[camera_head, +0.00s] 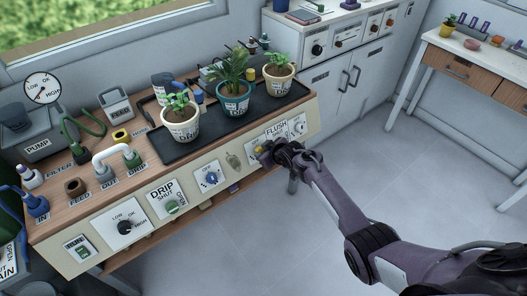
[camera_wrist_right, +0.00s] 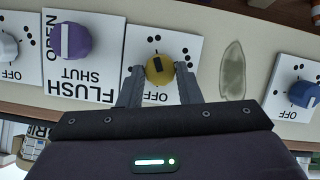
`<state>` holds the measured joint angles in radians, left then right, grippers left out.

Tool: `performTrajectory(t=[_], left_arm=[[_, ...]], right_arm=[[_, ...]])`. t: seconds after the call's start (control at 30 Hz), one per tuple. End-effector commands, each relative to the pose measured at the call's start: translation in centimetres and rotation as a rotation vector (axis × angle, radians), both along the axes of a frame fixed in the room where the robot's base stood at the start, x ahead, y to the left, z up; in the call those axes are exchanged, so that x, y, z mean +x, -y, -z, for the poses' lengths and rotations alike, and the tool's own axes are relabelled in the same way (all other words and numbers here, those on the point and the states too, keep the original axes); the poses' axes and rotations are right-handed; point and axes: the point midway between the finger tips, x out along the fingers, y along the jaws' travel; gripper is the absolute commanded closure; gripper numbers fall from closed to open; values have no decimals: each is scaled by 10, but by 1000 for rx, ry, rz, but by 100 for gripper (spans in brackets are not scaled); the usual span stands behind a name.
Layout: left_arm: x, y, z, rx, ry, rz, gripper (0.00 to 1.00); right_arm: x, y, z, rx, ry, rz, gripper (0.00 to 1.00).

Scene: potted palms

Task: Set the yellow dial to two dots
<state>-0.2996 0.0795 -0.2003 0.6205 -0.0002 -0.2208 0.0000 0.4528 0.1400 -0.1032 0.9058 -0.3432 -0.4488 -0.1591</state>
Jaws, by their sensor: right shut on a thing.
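The yellow dial (camera_wrist_right: 160,69) sits on a white plate on the bench's front panel in the right wrist view, with a dark mark on its face. My right gripper (camera_wrist_right: 160,78) has one finger on each side of it and is shut on it. In the head view the right gripper (camera_head: 266,153) reaches the panel, and a small part of the yellow dial (camera_head: 259,149) shows. My left gripper is not in view.
In the right wrist view, a purple FLUSH dial (camera_wrist_right: 75,41) is left of the yellow one and a blue dial (camera_wrist_right: 304,94) is right. Potted plants stand on a black tray (camera_head: 205,133) above the panel. The floor (camera_head: 270,230) in front is clear.

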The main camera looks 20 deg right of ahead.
Motion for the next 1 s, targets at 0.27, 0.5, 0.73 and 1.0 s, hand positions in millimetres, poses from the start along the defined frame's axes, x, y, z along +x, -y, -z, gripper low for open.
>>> performTrajectory(t=[0.27, 0.5, 0.73, 1.0], left_arm=[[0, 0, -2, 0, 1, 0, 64], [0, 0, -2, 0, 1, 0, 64], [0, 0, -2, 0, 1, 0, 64], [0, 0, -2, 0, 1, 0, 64]], right_arm=[[-1, 1, 3, 66, -29, 25, 92], [-1, 1, 3, 76, -33, 29, 92], [-1, 1, 3, 75, -33, 28, 92], [-1, 1, 1, 74, -29, 29, 47]])
